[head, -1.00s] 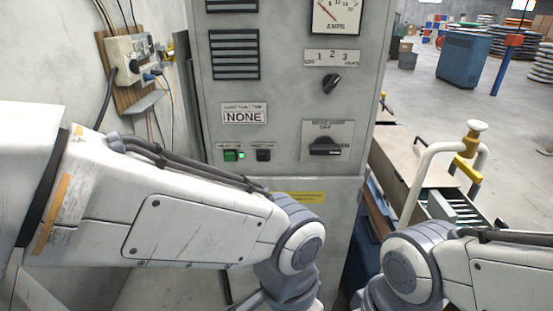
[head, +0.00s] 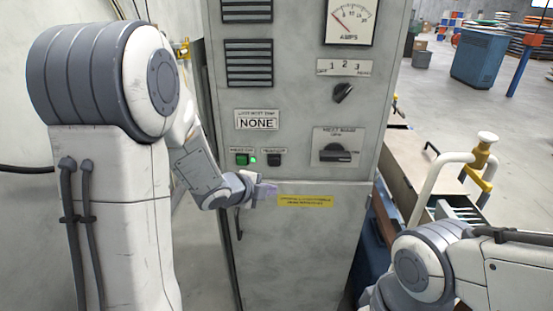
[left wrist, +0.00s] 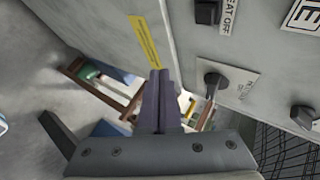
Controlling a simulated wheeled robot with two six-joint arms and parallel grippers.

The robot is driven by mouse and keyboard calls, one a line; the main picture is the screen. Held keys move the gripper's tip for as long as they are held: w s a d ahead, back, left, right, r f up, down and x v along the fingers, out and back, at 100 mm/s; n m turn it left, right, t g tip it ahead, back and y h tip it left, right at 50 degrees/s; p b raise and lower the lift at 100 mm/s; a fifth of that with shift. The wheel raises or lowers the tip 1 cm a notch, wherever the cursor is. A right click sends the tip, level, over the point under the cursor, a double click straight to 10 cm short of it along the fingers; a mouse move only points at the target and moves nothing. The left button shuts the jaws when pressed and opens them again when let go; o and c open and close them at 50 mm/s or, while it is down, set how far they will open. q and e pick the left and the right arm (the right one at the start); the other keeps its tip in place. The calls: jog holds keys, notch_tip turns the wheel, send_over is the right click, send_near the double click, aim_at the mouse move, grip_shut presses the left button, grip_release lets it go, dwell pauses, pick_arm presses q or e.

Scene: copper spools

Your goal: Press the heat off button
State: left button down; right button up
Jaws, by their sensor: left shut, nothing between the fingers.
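The heat off button is a black square push button (head: 274,159) on the grey cabinet front, right of a green button (head: 242,159). My left gripper (head: 270,191) is in front of the cabinet, just below the buttons. In the left wrist view its fingers (left wrist: 159,80) are shut and empty, apart from the button in the picture. My right gripper is out of view; only part of my right arm shows.
A rotary switch (head: 335,153) sits right of the buttons, with a smaller knob (head: 343,92) and an amps meter (head: 351,20) above. A yellow label (head: 306,200) lies below. A cart with a white rail (head: 436,180) stands at right.

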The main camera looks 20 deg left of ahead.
pick_arm(q)
jog(key=shift+a+r+m+h, duration=0.1)
jog(key=shift+a+m+h, duration=0.25)
jog(key=shift+m, duration=0.15)
jog(key=shift+w, duration=0.15)
jog(key=p, duration=0.3)
send_near(276, 167)
notch_tip(276, 167, down, 3)
jog(key=w+d, duration=0.2)
jog(key=d, duration=0.1)
jog(key=shift+w+a, duration=0.35)
jog(key=shift+w, duration=0.25)
dwell(1.0)
jog(key=shift+w+a, duration=0.1)
jog(key=shift+w, duration=0.35)
jog(key=shift+w+a+p, duration=0.15)
jog(key=shift+w+p, duration=0.25)
dwell(0.6)
dwell(0.3)
jog(key=shift+s+d+b, duration=0.25)
jog(key=shift+s+b, duration=0.25)
jog(key=shift+s, duration=0.35)
